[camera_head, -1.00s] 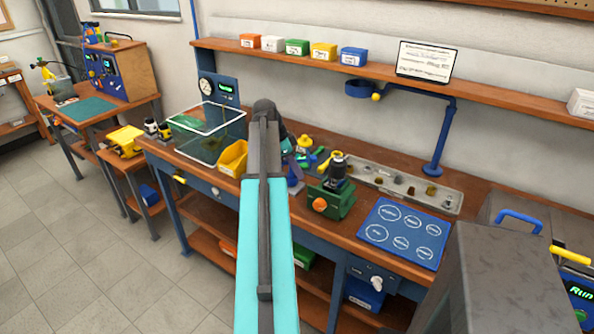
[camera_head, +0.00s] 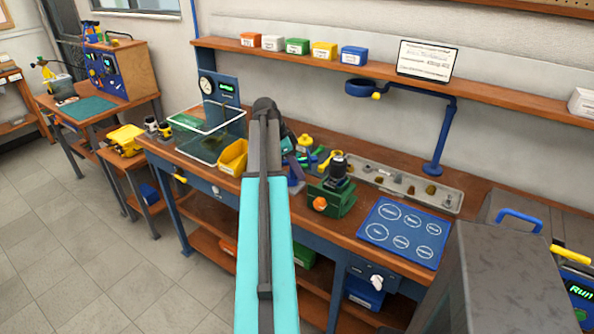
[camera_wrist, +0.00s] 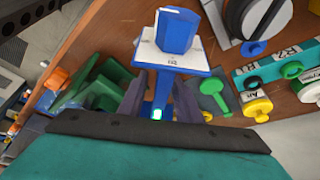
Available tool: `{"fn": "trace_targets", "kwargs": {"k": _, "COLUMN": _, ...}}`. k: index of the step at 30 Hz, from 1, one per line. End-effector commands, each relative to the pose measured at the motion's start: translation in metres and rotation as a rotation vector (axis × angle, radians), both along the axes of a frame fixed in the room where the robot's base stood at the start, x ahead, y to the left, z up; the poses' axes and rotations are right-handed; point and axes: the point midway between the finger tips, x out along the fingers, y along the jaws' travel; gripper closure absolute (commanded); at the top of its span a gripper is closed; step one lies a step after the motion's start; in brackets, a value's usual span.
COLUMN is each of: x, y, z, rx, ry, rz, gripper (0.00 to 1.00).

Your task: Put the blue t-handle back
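My gripper (camera_wrist: 161,98) has its two dark fingers on either side of a narrow blue piece (camera_wrist: 160,92) in the wrist view. This piece may be the blue t-handle's stem, but its ends are partly hidden and I cannot tell whether the fingers touch it. Just beyond the fingertips is a blue block (camera_wrist: 177,30) on a white labelled plate (camera_wrist: 194,58) with a blue edge below. In the head view my arm hides most of the gripper, and a blue stand (camera_head: 296,184) shows just beside it.
A green fixture with an orange knob (camera_head: 330,200) stands right of the gripper. Behind it is a grey parts tray (camera_head: 446,200). A blue mat with white circles (camera_head: 402,232) lies to the right, and a yellow bin (camera_head: 233,157) to the left. A teal rack (camera_wrist: 275,73) holds coloured knobs.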

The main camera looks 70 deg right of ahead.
Motion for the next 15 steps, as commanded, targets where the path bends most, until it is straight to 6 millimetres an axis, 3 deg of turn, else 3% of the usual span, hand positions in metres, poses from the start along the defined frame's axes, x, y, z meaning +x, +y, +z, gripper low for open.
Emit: {"fn": "trace_targets", "kwargs": {"k": 15, "x": 0.022, "y": 0.011, "z": 0.054, "rx": -0.002, "ry": -0.001, "rz": 0.001, "gripper": 0.69}}
